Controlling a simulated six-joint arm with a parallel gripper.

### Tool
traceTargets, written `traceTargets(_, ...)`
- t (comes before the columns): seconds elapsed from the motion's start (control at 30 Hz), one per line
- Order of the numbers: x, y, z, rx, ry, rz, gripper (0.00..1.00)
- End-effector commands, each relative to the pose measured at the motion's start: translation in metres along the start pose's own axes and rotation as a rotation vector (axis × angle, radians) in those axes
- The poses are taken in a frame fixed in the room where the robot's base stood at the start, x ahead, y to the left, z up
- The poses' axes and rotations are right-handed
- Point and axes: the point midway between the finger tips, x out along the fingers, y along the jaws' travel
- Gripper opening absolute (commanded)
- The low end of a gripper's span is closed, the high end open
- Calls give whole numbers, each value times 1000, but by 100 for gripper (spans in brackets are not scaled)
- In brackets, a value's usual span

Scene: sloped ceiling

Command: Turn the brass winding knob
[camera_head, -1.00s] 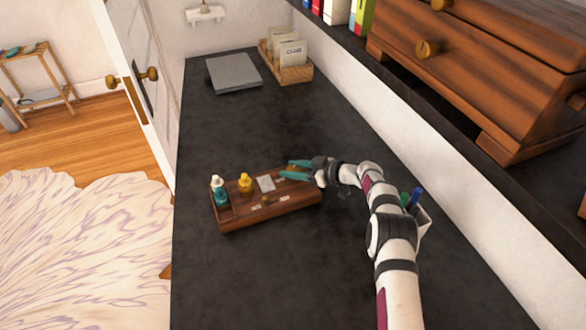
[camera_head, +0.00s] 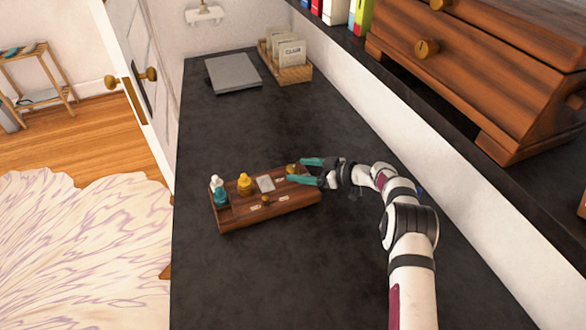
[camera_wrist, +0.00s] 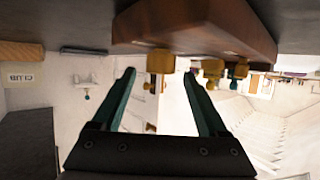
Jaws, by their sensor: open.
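The wooden box (camera_head: 270,212) lies on the dark counter, with a brass knob (camera_head: 292,168) standing at its right end. A smaller brass piece (camera_head: 265,199) is at its front. My gripper (camera_head: 297,170) is open, its two teal fingers pointing left. The fingertips are at the right-end knob, one on the far side and one on the near side. In the upside-down wrist view, a brass knob (camera_wrist: 160,62) shows in the gap between the fingertips (camera_wrist: 160,74), with visible space on both sides. I cannot tell whether a finger touches it.
A grey slab (camera_head: 233,73) and a wooden card holder (camera_head: 295,73) are at the back. A shelf with a wooden cabinet (camera_head: 480,70) is at the right.

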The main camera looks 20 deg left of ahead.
Motion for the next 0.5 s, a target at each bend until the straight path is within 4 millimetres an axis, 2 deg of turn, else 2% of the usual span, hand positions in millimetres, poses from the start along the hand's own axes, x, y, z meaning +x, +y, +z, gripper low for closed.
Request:
traceTargets(0.1, -24, 0, 0, 1, 1, 1, 76)
traceTargets(0.2, -36, 0, 0, 1, 1, 0, 76)
traceTargets(0.5, -39, -1, -1, 0, 2, 0, 76)
